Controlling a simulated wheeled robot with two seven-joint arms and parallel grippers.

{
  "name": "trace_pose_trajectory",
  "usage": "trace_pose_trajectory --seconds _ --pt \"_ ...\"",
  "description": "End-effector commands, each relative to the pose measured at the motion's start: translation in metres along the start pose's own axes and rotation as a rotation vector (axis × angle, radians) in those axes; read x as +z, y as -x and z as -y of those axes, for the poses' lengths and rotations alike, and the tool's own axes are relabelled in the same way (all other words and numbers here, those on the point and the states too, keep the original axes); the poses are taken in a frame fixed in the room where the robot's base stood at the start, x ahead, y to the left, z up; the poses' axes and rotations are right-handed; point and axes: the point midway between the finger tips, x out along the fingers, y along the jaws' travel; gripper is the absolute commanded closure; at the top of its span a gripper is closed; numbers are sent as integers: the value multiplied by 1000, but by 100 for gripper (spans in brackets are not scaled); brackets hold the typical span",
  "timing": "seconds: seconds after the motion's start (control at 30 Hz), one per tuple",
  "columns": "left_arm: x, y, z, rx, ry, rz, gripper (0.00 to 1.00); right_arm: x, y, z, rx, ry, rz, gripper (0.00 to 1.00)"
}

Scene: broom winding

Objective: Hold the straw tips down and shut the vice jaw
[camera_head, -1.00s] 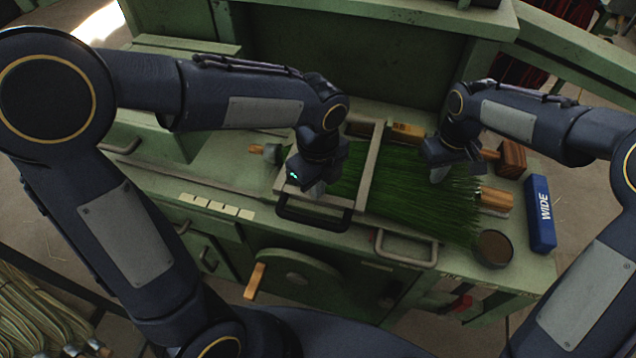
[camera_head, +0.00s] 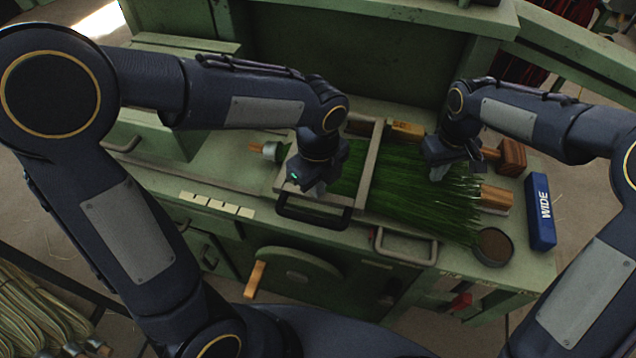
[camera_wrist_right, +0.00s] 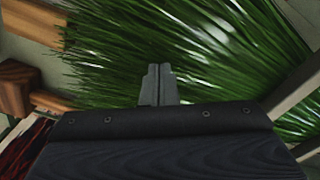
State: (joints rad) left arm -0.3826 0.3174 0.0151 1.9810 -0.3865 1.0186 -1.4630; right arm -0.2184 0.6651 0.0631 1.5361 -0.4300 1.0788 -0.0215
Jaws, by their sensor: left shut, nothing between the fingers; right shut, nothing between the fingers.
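The green straw (camera_head: 415,192) lies fanned out flat on the bench, its tips toward the right. It also fills much of the right wrist view (camera_wrist_right: 190,60). The vice (camera_head: 369,165) is a pale frame across the straw, with a dark-handled jaw (camera_head: 313,217) at its front. My left gripper (camera_head: 316,190) is shut and empty at the vice's left part, by the dark handle; its exact contact is hidden. My right gripper (camera_head: 437,174) is shut, fingers together, over the straw near its tips; the right wrist view shows its closed fingers (camera_wrist_right: 158,84) against the straw.
A blue box marked WIDE (camera_head: 540,212) stands at the right end of the bench. A round brown-filled tin (camera_head: 493,246) and wooden blocks (camera_head: 511,157) sit near the tips. A pale metal handle (camera_head: 405,247) sticks out at the bench's front edge.

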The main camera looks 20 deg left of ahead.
Motion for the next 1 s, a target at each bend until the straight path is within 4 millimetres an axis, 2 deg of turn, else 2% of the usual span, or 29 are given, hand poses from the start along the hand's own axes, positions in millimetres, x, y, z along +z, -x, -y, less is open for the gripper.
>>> trace_pose_trajectory --seconds 0.8,1.0 --pt "0 53 1 -3 0 0 100 1 -2 0 0 0 3 100" --pt "0 60 0 -1 0 0 100 1 -2 0 0 0 3 100"
